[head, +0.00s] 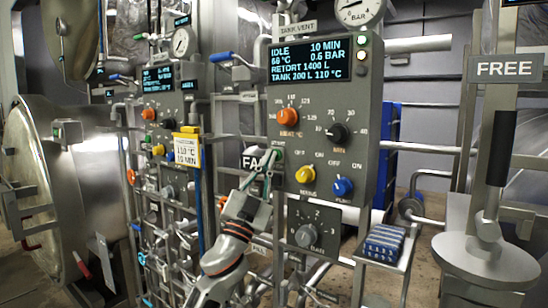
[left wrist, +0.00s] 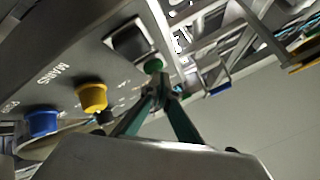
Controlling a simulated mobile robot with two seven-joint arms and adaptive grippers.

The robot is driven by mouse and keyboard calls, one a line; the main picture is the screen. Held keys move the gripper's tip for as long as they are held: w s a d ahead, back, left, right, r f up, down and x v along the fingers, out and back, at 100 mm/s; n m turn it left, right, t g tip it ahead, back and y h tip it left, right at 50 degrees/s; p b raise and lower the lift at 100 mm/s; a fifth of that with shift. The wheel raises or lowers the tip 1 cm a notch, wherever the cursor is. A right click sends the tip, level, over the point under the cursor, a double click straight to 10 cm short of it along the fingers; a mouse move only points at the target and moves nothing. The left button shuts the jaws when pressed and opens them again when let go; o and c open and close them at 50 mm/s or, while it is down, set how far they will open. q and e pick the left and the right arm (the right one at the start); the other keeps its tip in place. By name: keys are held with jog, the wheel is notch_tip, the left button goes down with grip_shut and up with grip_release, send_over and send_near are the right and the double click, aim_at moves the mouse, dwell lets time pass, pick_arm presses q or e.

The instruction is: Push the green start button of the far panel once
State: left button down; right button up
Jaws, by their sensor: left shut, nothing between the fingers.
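The larger grey panel (head: 318,118) stands at centre right; its display reads IDLE. Its green button (head: 277,155) sits on the left side, partly hidden by my gripper, and also shows in the left wrist view (left wrist: 154,66). A sign reading "FA" (head: 251,162), its end hidden, is beside this panel. My left gripper (head: 268,178) is shut and empty, its fingertips (left wrist: 161,90) right at the green button. I cannot tell whether they touch it. My right gripper is not in view.
A smaller similar panel (head: 163,112) stands left with a yellow tag (head: 187,150). Pipes run close around the arm.

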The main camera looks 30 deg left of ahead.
pick_arm(q)
jog(key=shift+w, duration=0.4)
dwell(0.3)
jog(key=shift+s, duration=0.1)
jog(key=shift+s+p, duration=0.35)
jog(key=shift+s, duration=0.6)
jog(key=shift+s+a+p, duration=0.2)
jog(key=shift+s+p, duration=0.75)
jog(key=shift+s, duration=1.55)
